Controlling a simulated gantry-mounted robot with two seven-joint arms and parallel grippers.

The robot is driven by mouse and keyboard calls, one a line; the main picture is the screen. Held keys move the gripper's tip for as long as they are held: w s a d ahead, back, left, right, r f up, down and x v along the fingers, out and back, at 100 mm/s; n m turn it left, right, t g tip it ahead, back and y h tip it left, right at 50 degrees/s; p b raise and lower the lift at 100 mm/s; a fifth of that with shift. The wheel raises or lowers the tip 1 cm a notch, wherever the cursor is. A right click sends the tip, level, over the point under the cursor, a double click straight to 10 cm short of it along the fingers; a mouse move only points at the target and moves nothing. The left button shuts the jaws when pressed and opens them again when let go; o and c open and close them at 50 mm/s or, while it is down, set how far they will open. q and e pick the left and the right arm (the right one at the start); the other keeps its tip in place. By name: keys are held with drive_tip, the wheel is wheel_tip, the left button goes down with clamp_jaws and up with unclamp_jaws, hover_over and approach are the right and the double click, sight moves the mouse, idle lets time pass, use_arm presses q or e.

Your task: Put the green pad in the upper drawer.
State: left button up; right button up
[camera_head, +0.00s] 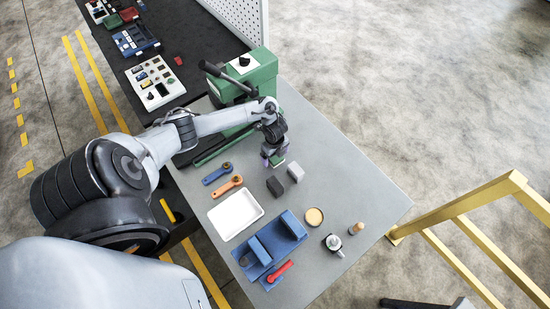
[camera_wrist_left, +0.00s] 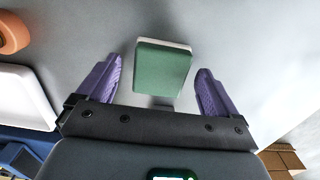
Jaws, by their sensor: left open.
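The green pad (camera_wrist_left: 163,66) is a small green block with a pale edge, on the grey tabletop. In the left wrist view it lies beyond and between the purple fingers, with a gap on both sides. In the head view my left gripper (camera_head: 271,159) is low over the table and mostly covers the pad (camera_head: 278,162). In the left wrist view my left gripper (camera_wrist_left: 158,90) is open and empty. No upper drawer can be made out in either view.
A white tray (camera_head: 235,214), blue holder (camera_head: 291,226), and blue and orange tools (camera_head: 228,186) are nearer. A green machine (camera_head: 252,72) stands behind.

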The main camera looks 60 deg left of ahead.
use_arm(q)
drive_tip(key=c, duration=1.3)
drive_tip(key=shift+o, duration=0.2)
drive_tip(key=shift+r, duration=0.15)
